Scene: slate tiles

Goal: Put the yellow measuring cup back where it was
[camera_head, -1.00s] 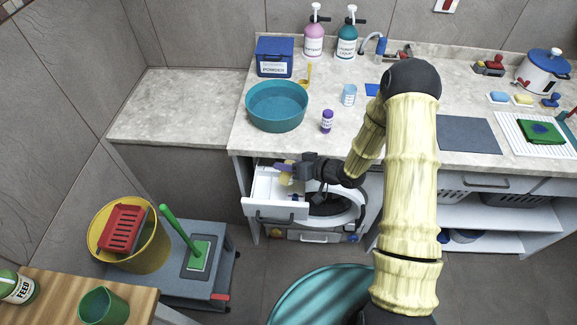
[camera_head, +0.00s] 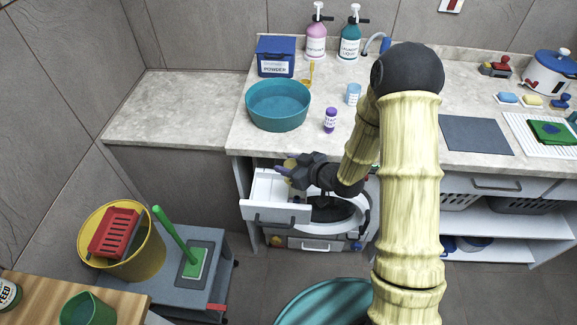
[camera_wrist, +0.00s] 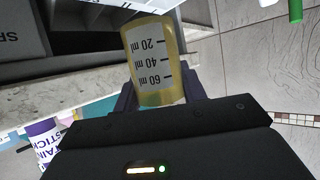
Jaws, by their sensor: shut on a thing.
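My gripper (camera_head: 287,168) is shut on the yellow measuring cup (camera_head: 291,162), above the open white drawer (camera_head: 275,212) under the counter. In the wrist view the cup (camera_wrist: 152,58) is a translucent yellow vessel with a white label reading 20, 40 and 60 ml, upside down in that picture. It sits between the fingers of my gripper (camera_wrist: 158,98). In the head view the gripper hides part of the cup and part of the drawer's inside.
The counter above holds a teal basin (camera_head: 278,106), a purple-capped stain stick (camera_head: 330,120), a light-blue cup (camera_head: 353,94), a yellow scoop (camera_head: 308,76) and a blue powder box (camera_head: 276,56). A washing machine front (camera_head: 340,230) is beside the drawer. The left counter (camera_head: 180,110) is clear.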

